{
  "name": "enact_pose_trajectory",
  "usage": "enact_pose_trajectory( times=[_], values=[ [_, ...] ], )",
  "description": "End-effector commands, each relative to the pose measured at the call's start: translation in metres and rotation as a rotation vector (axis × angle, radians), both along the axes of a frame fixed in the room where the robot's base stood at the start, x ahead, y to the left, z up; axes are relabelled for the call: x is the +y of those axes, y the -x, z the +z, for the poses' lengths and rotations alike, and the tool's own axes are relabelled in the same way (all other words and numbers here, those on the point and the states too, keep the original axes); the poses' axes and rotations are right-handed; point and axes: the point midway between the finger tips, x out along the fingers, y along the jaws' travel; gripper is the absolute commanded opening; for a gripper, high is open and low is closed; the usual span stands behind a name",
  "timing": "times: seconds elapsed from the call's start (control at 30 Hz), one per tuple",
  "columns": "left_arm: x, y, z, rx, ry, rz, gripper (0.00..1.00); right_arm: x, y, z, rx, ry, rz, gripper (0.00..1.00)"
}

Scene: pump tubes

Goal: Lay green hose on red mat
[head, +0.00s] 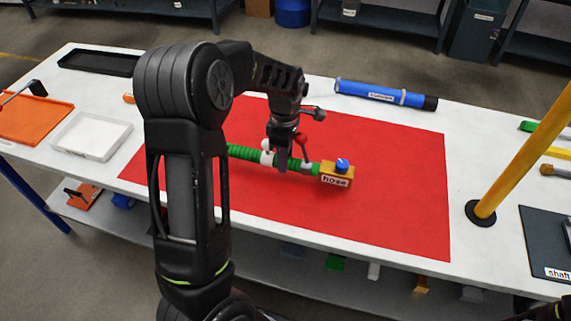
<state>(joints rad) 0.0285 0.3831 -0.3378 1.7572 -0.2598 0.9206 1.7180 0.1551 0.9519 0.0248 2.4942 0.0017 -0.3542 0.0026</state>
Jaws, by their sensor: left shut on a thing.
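The green hose (244,153) is a ribbed tube with white collars, a small red-knobbed lever (301,139) and a tan end block marked "hose" with a blue cap (342,164). It lies across the middle of the red mat (390,195) in the head view. My left gripper (281,160) points down and is shut on the hose near its white collars. Whether the hose touches the mat or hangs just above it, I cannot tell. My left arm hides the hose's left end and part of the mat. My right gripper is not in view.
A blue tube with a black end (385,95) lies behind the mat. A white tray (92,137), an orange tray (35,120) and a black tray (98,62) are at left. A yellow post (525,135) stands at right. Much of the mat's right side is clear.

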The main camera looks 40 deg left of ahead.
Motion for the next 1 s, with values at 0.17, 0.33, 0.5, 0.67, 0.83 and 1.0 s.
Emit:
enact_pose_trajectory(
  times=[0.17,0.33,0.5,0.67,0.83,1.0],
  values=[
    [0.000,-0.001,0.000,-0.003,0.000,0.000,0.00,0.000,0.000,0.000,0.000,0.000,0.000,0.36],
    [0.000,-0.001,-0.004,-0.002,0.000,0.000,0.00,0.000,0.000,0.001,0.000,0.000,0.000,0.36],
    [0.000,0.000,-0.025,0.000,0.000,0.000,0.00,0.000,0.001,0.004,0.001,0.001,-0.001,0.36],
    [0.000,-0.001,-0.037,-0.003,0.000,0.000,0.00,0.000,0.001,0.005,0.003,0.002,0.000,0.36],
    [0.000,-0.001,-0.037,-0.004,0.000,0.000,0.00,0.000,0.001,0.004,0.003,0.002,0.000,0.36],
    [0.000,0.000,-0.040,-0.002,0.000,0.000,0.35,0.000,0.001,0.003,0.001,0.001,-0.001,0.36]
  ],
)
